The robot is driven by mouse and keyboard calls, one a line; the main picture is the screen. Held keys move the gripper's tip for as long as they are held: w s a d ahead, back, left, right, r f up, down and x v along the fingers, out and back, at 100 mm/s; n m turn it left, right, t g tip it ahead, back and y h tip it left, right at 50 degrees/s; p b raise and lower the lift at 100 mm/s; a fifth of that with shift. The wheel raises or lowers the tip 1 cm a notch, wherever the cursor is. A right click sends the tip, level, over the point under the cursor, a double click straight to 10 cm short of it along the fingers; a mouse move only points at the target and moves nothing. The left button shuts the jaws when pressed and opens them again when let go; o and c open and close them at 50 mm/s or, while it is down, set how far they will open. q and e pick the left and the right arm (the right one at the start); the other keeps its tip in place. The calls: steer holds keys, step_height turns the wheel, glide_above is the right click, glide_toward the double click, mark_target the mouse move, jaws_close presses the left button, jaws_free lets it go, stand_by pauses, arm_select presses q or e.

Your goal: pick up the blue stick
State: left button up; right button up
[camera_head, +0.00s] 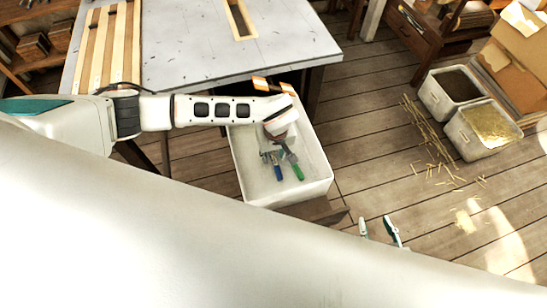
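The blue stick (277,172) is in the white bin (318,188), with its blue end showing below my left gripper. A green stick (297,172) is just to its right. My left gripper (277,156) reaches down into the bin and covers the upper part of both sticks. Its fingers are small and partly merge with the things there, so I cannot tell whether they touch or hold the blue stick. My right gripper (378,230) shows only its two fingertips, spread apart and empty, at the lower middle right, away from the bin.
A grey worktable (190,55) stands behind the bin, with wooden slats (107,48) on it. Two grey containers stand at the right, one with dark contents (455,87) and one with yellowish pieces (488,124). Thin sticks (428,135) lie scattered on the plank floor.

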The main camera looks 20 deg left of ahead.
mark_target(274, 157)
arm_select(q)
steer(key=shift+f, duration=0.15)
jaws_close()
step_height(274, 157, up, 20)
steer(key=shift+p, duration=0.3)
stand_by(0.4)
